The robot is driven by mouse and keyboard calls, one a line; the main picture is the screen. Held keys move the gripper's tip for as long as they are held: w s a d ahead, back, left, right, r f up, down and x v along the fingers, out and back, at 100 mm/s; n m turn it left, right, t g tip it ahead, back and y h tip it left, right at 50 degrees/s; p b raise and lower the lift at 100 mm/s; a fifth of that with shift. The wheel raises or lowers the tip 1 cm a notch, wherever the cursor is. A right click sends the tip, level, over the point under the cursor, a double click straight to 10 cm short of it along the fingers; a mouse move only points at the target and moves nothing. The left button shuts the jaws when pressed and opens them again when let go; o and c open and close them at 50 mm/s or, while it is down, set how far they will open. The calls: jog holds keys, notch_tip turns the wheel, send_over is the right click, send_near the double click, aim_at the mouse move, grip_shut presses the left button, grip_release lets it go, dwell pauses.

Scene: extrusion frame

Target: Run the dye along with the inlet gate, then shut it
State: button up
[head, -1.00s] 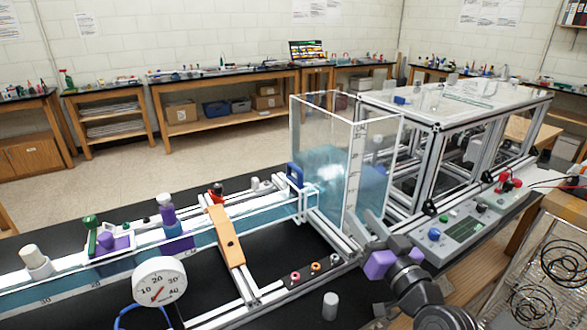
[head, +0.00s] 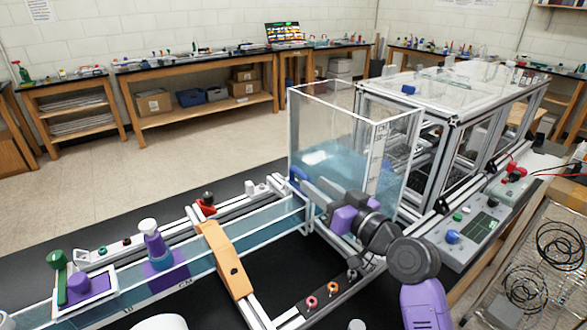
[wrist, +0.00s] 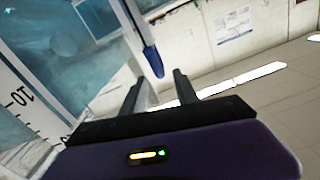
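The inlet gate's blue handle (head: 297,174) is at the near left corner of the clear water tank (head: 345,125), where the flume channel (head: 272,220) begins. My gripper (head: 304,186) reaches in from the right, close to the handle and partly covering it. In the wrist view, my gripper's two fingers (wrist: 160,87) are apart, with the blue handle (wrist: 153,62) in the gap just ahead of the tips; contact is not clear. A purple piece with a white cap (head: 150,238), possibly the dye holder, stands over the channel. The gate plate is hard to make out.
An orange bridge piece (head: 226,262) crosses the channel. A green clamp with a purple block (head: 85,283) sits further left. A control panel (head: 470,230) and coiled wires (head: 545,265) are at right. Small rings (head: 320,295) lie on the near rail.

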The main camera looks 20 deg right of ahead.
aim_at(298, 171)
jog(key=p+x, duration=0.1)
jog(key=x, duration=0.6)
jog(key=shift+p, duration=0.3)
grip_shut()
jog(key=shift+a+f, duration=0.1)
jog(key=shift+a, duration=0.1)
dwell(0.9)
